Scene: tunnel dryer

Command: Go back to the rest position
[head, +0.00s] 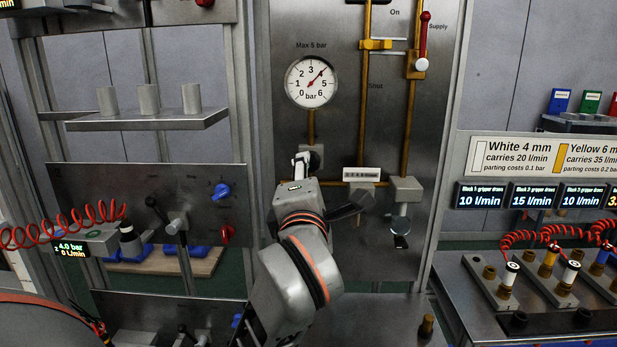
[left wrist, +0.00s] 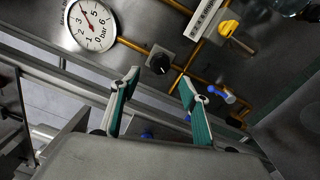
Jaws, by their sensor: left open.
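My left gripper (head: 303,163) is in front of the steel panel, below the round pressure gauge (head: 311,82). Its arm rises from the bottom middle of the head view. In the left wrist view the two teal-padded fingers (left wrist: 158,100) are spread apart with nothing between them. Beyond them are a black knob (left wrist: 160,60) and a blue-handled valve (left wrist: 222,95) on the panel. I cannot tell whether the gripper touches the panel fittings. My right gripper is in neither view.
A shelf with grey cylinders (head: 148,118) and a panel with a blue knob (head: 221,191) stand left. The brass pipes (head: 366,90) run up the panel. At right is a bench (head: 480,318) with fittings and red coiled hoses (head: 522,238).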

